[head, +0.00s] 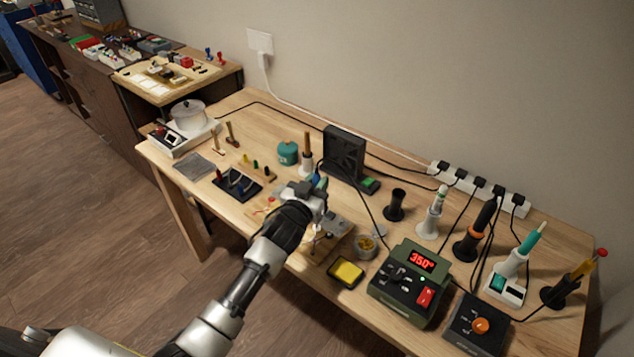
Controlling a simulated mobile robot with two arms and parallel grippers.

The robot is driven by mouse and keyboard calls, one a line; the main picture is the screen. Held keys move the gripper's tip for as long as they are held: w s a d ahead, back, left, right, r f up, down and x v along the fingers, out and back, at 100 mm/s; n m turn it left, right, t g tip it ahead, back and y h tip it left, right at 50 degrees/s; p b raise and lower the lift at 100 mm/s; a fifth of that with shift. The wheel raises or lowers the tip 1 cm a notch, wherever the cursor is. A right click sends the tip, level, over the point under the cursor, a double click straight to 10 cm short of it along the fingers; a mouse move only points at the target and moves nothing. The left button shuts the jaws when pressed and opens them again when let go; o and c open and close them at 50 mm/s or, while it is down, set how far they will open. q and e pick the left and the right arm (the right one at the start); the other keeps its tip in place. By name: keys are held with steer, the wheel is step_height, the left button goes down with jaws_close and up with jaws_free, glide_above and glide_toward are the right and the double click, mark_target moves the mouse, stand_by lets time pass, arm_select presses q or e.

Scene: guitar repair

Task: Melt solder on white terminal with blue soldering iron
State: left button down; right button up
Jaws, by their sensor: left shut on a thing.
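My left gripper (314,192) reaches in from the lower left over the middle of the workbench. It is shut on a slim tool with a blue handle, which looks like the blue soldering iron (319,181); my gripper hides most of it. Below the gripper is a wooden work board (318,246) with small parts and wires, partly covered by my arm. The white terminal cannot be made out, and I cannot tell whether the iron's tip touches anything. My right gripper is not in view.
A green station (411,282) reading 350, a yellow sponge (346,272) and a small tin (366,245) stand right of the board. A black fan box (344,152) is behind. An empty black holder (395,206) and several irons in stands fill the right, with loose cables.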

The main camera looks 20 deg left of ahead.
arm_select(q)
step_height(320, 180, up, 7)
steer(key=p, duration=0.7)
steer(key=shift+r, duration=0.1)
steer(key=shift+a+r, duration=0.15)
steer(key=shift+a, duration=0.35)
steer(key=a+r+p, duration=0.1)
steer(key=a+p, duration=0.2)
steer(key=a, duration=0.4)
steer(key=shift+r, duration=0.25)
stand_by(0.3)
